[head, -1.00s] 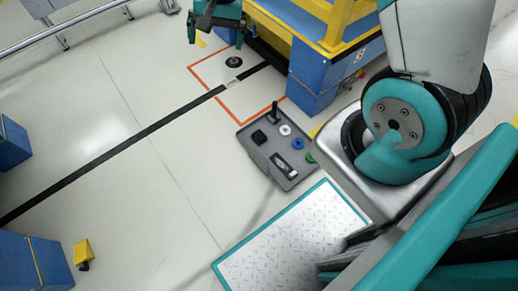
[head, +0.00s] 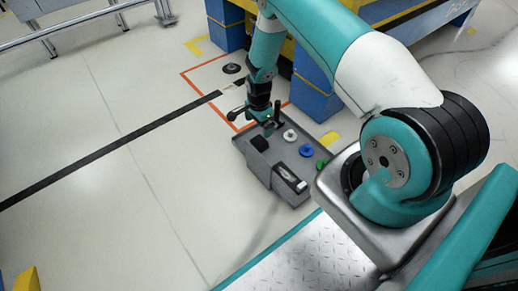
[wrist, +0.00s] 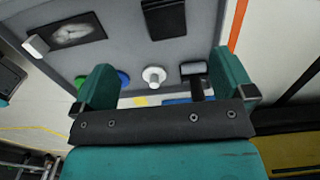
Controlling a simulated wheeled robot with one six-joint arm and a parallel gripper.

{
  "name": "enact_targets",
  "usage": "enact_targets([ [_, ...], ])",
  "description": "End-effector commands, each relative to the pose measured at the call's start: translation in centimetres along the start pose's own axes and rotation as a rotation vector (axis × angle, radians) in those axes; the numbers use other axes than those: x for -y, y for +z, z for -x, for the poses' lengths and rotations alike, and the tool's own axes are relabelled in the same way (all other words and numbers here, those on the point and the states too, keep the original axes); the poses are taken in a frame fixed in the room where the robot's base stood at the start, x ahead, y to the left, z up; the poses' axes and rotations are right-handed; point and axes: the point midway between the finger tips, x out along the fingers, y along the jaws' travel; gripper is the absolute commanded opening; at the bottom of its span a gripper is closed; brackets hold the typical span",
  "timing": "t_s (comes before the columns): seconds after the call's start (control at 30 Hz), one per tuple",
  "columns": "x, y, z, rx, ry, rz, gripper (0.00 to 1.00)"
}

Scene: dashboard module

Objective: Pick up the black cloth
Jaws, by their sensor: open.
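The black cloth (head: 259,142) is a small dark, roughly square patch on the grey tray (head: 246,152), toward its far left side. In the wrist view the cloth (wrist: 165,18) is at the top centre, partly cut off by the frame edge. My gripper (head: 252,120) is above the tray's far end, close to the cloth but apart from it. In the wrist view my gripper (wrist: 163,85) has its two teal fingers wide apart, with nothing held between them.
A black upright handle (head: 278,113) stands beside the gripper. White (head: 290,135), blue (head: 306,150) and green (head: 321,164) knobs line the tray's right side. A dark device (head: 289,179) is at the near end.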

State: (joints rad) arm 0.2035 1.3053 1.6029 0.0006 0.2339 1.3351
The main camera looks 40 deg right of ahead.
Motion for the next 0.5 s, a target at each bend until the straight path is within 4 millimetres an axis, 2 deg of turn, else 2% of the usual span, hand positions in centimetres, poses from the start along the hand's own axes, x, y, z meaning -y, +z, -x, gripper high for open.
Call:
enact_targets([
  [0.03,0.0,0.0,-2.0,0.001,0.001,0.001,1.0],
  [0.2,0.0,0.0,-5.3,0.001,0.0,0.001,1.0],
  [0.3,0.1,0.0,-6.2,0.0,-0.001,0.002,1.0],
  [0.5,0.1,-0.1,-7.0,0.0,-0.001,0.002,1.0],
])
